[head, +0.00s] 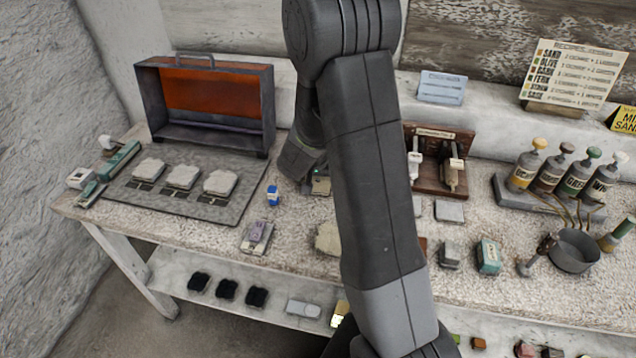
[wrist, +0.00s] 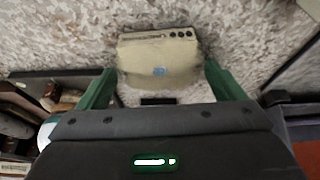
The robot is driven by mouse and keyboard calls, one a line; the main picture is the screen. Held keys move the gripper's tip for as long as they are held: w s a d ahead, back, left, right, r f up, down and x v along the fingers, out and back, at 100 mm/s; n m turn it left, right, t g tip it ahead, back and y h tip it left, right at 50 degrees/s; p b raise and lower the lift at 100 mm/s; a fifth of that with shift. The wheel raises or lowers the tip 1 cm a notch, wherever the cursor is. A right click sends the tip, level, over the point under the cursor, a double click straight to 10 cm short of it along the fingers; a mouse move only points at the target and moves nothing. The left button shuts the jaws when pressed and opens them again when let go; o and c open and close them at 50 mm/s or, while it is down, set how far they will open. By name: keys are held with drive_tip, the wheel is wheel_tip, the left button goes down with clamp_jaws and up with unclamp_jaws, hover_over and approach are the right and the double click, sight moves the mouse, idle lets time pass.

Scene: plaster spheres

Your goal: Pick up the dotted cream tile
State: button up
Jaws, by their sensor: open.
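The cream tile (wrist: 158,58) lies on the speckled worktop in the wrist view, with a row of dark dots and a dark bar along its far edge and a small blue mark on its face. My gripper (wrist: 159,70) is open, its green fingers on the left and right of the tile with gaps on both sides; I cannot tell how far above it they are. In the head view a cream piece (head: 326,238), likely this tile, is partly hidden by my arm. My gripper (head: 320,186) is mostly hidden there too.
An orange-lined box (head: 210,90) stands back left, behind a grey mat (head: 215,207) with pale pieces. A small blue item (head: 273,195) and a grey-purple block (head: 257,236) lie nearby. A brown rack (head: 434,178), bottles (head: 553,175) and a pan (head: 573,252) are to the right.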

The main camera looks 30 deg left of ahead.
drive_tip(key=shift+f, duration=0.2)
drive_tip(key=c, duration=1.2)
drive_tip(key=shift+r, duration=0.15)
